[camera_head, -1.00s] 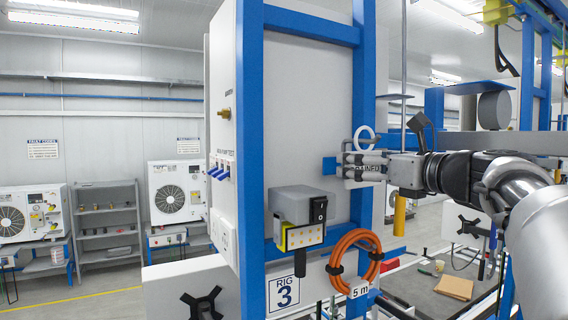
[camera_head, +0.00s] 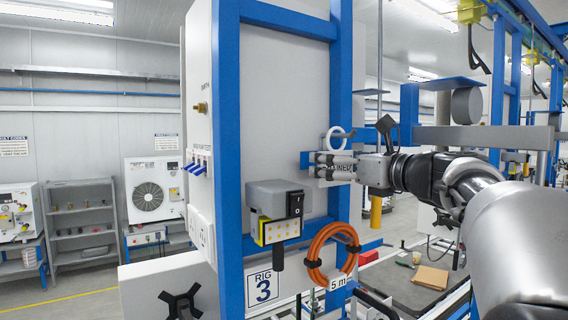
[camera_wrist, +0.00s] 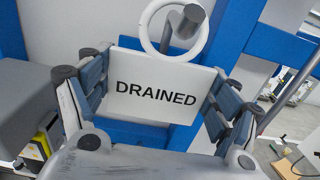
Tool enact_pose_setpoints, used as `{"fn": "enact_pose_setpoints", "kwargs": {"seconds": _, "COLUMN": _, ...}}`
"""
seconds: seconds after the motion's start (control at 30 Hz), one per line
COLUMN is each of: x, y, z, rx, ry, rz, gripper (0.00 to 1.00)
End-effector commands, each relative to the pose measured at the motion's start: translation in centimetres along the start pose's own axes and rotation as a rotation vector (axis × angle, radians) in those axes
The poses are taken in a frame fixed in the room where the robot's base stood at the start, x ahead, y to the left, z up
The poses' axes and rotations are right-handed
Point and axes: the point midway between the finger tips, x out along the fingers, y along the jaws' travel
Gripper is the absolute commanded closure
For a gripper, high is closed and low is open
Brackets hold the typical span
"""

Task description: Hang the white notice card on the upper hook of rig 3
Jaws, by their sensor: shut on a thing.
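My gripper (camera_wrist: 153,105) is shut on the white notice card (camera_wrist: 152,86), which reads "DRAINED"; its fingers grip the left and right edges. The card is upright, with a white ring (camera_wrist: 149,35) at its top. In the wrist view a grey hook peg (camera_wrist: 182,20) shows within the ring's outline; I cannot tell whether the ring is around it or only in front of it. In the head view my gripper (camera_head: 326,165) is at the right-hand blue post of rig 3 (camera_head: 340,90), the ring (camera_head: 337,139) standing above it. The hook is not clear there.
A grey box with a black switch (camera_head: 278,198) and a coiled orange hose (camera_head: 333,250) marked "5 m" are on rig 3 below my gripper. The RIG 3 sign (camera_head: 263,289) is lower left. A bench with brown card (camera_head: 431,277) is at the right.

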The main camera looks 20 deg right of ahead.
Motion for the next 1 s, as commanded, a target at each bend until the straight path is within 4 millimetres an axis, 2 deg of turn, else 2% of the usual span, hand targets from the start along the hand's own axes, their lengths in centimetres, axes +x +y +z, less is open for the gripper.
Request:
{"fn": "enact_pose_setpoints", "kwargs": {"seconds": 0.07, "x": 0.0, "y": 0.0, "z": 0.0, "rx": 0.000, "ry": 0.000, "rz": 0.000, "gripper": 0.42}}
{"fn": "enact_pose_setpoints", "kwargs": {"seconds": 0.1, "x": 0.0, "y": 0.0, "z": 0.0, "rx": 0.000, "ry": 0.000, "rz": 0.000, "gripper": 0.16}}
{"fn": "enact_pose_setpoints", "kwargs": {"seconds": 0.33, "x": 0.0, "y": 0.0, "z": 0.0, "rx": 0.000, "ry": 0.000, "rz": 0.000, "gripper": 0.00}}
{"fn": "enact_pose_setpoints", "kwargs": {"seconds": 0.77, "x": -0.2, "y": 0.0, "z": 0.0, "rx": 0.000, "ry": 0.000, "rz": -0.001, "gripper": 0.00}}
{"fn": "enact_pose_setpoints", "kwargs": {"seconds": 0.87, "x": -1.2, "y": -0.1, "z": 0.1, "rx": -0.001, "ry": -0.001, "rz": -0.002, "gripper": 0.00}}
{"fn": "enact_pose_setpoints", "kwargs": {"seconds": 1.0, "x": -3.9, "y": -0.1, "z": 0.1, "rx": -0.001, "ry": -0.001, "rz": -0.005, "gripper": 0.00}}
